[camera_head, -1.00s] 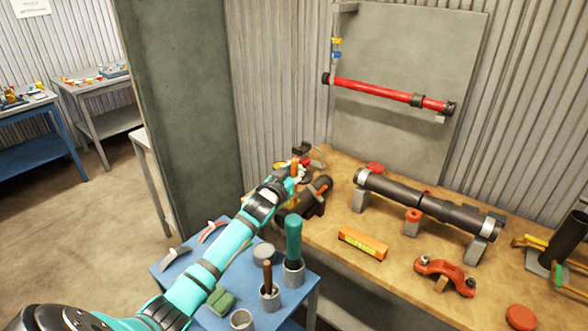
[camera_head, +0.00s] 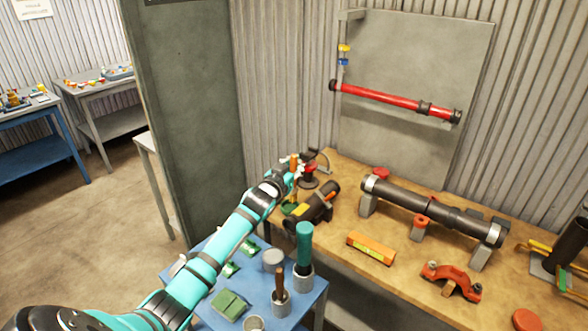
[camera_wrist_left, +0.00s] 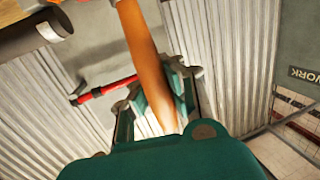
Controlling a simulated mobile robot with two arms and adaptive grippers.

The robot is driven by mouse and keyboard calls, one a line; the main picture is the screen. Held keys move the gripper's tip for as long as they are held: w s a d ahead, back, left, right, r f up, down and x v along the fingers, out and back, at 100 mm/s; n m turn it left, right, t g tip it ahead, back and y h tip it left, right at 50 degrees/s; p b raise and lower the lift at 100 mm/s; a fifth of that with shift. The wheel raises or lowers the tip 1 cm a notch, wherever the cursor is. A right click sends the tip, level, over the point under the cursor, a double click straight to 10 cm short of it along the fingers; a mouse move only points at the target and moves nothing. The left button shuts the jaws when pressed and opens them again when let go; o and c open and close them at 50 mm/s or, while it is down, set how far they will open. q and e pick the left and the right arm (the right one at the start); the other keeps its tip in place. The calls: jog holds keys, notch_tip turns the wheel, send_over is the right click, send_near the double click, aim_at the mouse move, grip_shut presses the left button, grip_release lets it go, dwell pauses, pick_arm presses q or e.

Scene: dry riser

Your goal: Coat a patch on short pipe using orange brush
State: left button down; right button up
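My left gripper (camera_head: 292,174) is shut on the orange brush (camera_head: 294,162), near the left end of the wooden bench. In the left wrist view the brush's orange handle (camera_wrist_left: 140,55) runs between the teal fingers (camera_wrist_left: 165,95). The brush's bristle end cannot be made out. My right gripper is not in view.
A blue cart (camera_head: 313,292) holds a teal-handled brush (camera_head: 304,245), a brown-handled brush (camera_head: 280,283) and green pads (camera_head: 229,304). A long dark pipe (camera_head: 420,203) rests on supports. An orange level (camera_head: 371,247) and a red clamp (camera_head: 452,281) lie in front. A grey pillar (camera_head: 190,110) stands left.

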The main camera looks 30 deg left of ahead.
pick_arm(q)
notch_tip(320, 180, up, 2)
jog(key=shift+d+r+p, duration=0.1)
jog(key=shift+r+p, duration=0.05)
jog(key=shift+p, duration=0.4)
jog(key=shift+w+r+p, duration=0.1)
jog(key=shift+r+p, duration=0.2)
jog(key=shift+a+r+p, duration=0.2)
jog(key=shift+r+p, duration=0.5)
jog(key=shift+r, duration=0.2)
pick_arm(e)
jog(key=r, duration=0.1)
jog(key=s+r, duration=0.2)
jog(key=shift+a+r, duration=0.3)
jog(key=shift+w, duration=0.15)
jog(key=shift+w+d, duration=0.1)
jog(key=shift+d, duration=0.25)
